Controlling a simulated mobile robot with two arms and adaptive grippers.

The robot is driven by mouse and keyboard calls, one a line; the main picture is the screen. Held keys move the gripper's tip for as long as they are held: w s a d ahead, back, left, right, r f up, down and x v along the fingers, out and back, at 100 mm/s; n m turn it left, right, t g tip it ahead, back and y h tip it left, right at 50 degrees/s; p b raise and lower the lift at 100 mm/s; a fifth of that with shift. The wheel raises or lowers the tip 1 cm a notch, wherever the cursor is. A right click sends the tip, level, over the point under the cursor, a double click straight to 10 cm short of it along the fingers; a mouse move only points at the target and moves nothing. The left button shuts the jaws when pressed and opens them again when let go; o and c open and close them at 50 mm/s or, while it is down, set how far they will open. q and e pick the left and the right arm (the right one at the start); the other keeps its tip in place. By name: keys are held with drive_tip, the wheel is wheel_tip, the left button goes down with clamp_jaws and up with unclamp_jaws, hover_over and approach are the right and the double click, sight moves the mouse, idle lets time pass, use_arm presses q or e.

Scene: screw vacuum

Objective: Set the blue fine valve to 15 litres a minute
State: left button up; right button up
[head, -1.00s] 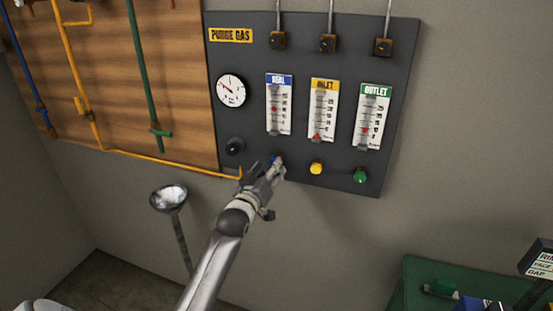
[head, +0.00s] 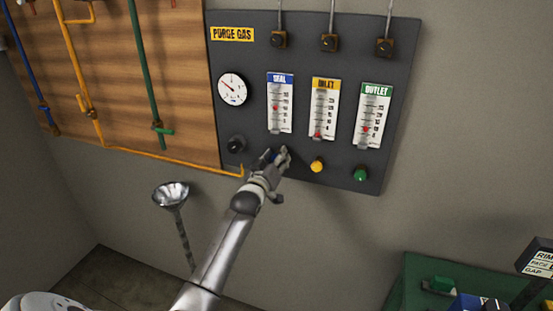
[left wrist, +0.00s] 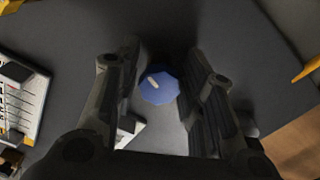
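The blue fine valve (left wrist: 159,86) is a round blue knob with a pale pointer mark, seen face-on in the left wrist view. In the head view it is mostly hidden behind my left gripper (head: 277,157). The gripper's fingers (left wrist: 165,70) are spread on either side of the knob, with a narrow gap showing at each side. I cannot tell how deep the knob sits between them. My right gripper is not in view.
The grey PURGE GAS panel (head: 340,45) also bears a yellow knob (head: 317,166), a green knob (head: 361,174), a black knob (head: 236,145), a dial gauge (head: 232,89), and the INLET (head: 324,108) and OUTLET (head: 372,115) meters. A funnel (head: 171,194) stands lower left.

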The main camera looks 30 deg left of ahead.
use_arm(q)
drive_tip(key=c, duration=0.6)
drive_tip(key=shift+m, duration=0.6)
drive_tip(key=o, duration=1.1)
drive_tip(key=shift+c, duration=0.2)
drive_tip(key=v, duration=1.2)
